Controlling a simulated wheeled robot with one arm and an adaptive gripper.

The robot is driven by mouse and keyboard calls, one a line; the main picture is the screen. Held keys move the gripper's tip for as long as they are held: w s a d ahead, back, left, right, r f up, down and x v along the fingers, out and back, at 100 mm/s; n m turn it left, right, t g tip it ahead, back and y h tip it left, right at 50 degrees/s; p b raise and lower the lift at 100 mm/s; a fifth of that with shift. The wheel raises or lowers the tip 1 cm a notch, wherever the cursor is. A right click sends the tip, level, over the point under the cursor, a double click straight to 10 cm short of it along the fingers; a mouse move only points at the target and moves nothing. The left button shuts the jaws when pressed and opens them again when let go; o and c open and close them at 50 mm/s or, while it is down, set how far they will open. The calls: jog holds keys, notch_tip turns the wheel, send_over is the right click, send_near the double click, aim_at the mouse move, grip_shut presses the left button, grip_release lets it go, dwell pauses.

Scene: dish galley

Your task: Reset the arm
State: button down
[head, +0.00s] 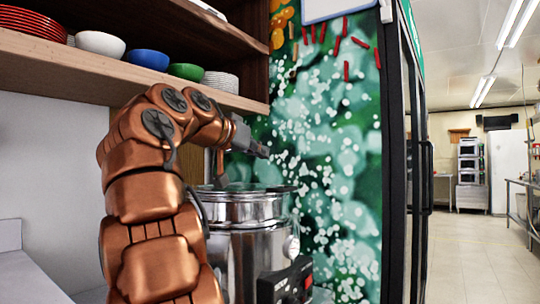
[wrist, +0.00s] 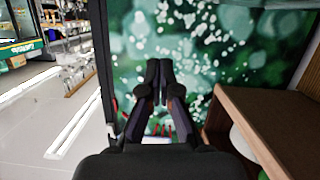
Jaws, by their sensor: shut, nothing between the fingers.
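My copper-coloured arm rises at the left of the head view and bends to the right at its top. My gripper (head: 262,152) is above a steel pot, in front of the green patterned side panel. In the wrist view my gripper (wrist: 159,68) has its two dark fingers together, with nothing between them. The green panel (wrist: 205,45) is behind the fingers there.
The steel pot (head: 245,207) stands below my gripper. A wooden shelf (head: 60,66) at the upper left carries a white bowl (head: 100,44), a blue bowl (head: 147,59) and a green bowl (head: 186,71). A tall dark-framed cabinet (head: 400,150) stands right; open floor (head: 475,255) lies beyond.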

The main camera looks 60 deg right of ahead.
jog(key=v, duration=0.5)
jog(key=shift+p, duration=0.3)
jog(key=w+a+f+n+t+y+p, duration=0.35)
jog(key=w+n+p, duration=0.3)
jog(key=p, duration=0.45)
jog(key=a+f+n+y+p, duration=0.45)
jog(key=a+f+p, duration=0.25)
jog(key=a+p, duration=0.35)
jog(key=s+a+f+n+g+y+p, duration=0.1)
jog(key=s+a+f+n+y+p, duration=0.2)
jog(key=s+a+p, duration=0.5)
jog(key=s+a+f+n+g+y+p, duration=0.2)
jog(key=s+a+f+n+y+p, duration=0.2)
jog(key=s+a, duration=0.6)
jog(key=a+f+p, duration=0.2)
jog(key=a+p, duration=0.1)
jog(key=a, duration=0.2)
jog(key=shift+s+a+p, duration=0.3)
jog(key=shift+s+p, duration=0.05)
jog(key=shift+s, duration=0.05)
